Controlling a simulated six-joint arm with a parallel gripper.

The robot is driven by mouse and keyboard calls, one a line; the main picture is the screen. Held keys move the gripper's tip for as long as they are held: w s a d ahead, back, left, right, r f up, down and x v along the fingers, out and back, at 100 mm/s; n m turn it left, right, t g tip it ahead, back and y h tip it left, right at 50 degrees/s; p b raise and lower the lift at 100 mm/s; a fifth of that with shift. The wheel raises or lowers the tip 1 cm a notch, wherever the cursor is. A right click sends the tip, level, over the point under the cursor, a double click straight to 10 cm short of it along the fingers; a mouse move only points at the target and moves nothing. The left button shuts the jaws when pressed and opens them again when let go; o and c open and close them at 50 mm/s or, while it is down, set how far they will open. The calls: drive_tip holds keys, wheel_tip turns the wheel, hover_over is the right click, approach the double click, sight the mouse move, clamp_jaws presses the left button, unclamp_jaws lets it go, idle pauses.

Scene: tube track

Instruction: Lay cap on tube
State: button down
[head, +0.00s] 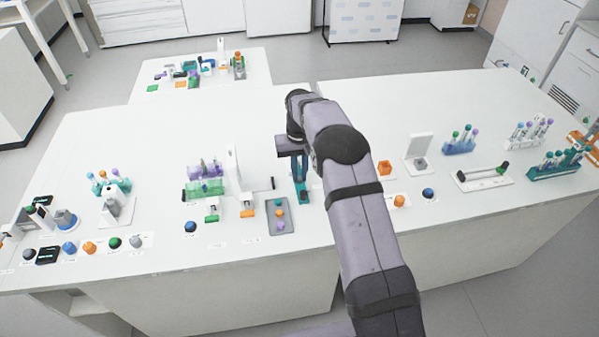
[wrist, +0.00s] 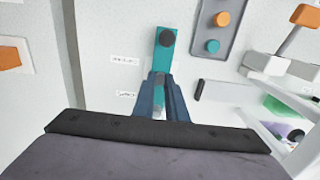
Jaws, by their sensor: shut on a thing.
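My gripper (head: 301,180) is low over the middle of the table. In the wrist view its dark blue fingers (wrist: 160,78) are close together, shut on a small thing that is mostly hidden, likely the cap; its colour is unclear. A narrow teal holder (wrist: 164,56) runs away from the fingertips, with a dark round piece (wrist: 167,38) at its far end. I cannot tell whether the fingers touch the holder. No tube can be made out clearly at the fingertips.
A grey tray (head: 288,228) with orange, teal and purple round pieces lies beside the holder. A white upright stand (head: 233,168) and a green rack (head: 204,188) are to the left. An orange block (head: 384,168) and a white stand (head: 419,150) are to the right.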

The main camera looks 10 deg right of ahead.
sight(299, 178)
drive_tip(key=shift+f, duration=0.15)
idle(0.7)
drive_tip(key=c, duration=1.7)
unclamp_jaws()
drive_tip(key=shift+r+b, duration=1.25)
drive_tip(key=shift+r, duration=2.45)
